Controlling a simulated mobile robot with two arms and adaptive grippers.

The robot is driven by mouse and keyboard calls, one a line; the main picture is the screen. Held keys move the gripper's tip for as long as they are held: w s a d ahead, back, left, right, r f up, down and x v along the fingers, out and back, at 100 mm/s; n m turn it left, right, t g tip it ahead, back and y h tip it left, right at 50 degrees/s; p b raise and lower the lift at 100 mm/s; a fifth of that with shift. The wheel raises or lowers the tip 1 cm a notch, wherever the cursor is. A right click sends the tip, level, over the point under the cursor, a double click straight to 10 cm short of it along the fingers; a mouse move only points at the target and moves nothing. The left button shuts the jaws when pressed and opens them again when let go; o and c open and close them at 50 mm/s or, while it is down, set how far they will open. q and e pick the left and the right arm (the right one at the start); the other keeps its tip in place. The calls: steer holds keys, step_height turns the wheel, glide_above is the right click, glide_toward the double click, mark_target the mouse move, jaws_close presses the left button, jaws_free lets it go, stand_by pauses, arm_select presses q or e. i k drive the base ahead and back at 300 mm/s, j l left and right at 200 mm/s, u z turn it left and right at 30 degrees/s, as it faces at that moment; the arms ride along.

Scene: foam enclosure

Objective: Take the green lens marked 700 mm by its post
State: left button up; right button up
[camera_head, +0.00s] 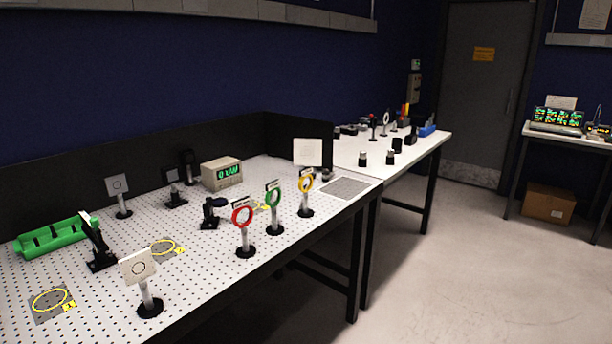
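The green lens (273,194) is a green ring with a small white label on top, too small to read. It stands upright on a silver post (275,219) with a round black base, near the front edge of the white perforated optical table (205,262). A red-ringed lens (242,215) stands to its left and nearer. Neither of my grippers shows in the head view.
A white target card on a post (138,265) stands front left. A green tray (54,238) lies at the back left. A meter with a green display (222,174) stands behind the lenses. A second white table (372,165) adjoins at the right. The floor (440,260) in front is clear.

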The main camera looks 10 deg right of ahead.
mark_target(273, 194)
steer(key=i+l+z, duration=0.1)
steer(key=i+l, duration=0.55)
steer(key=i, duration=0.1)
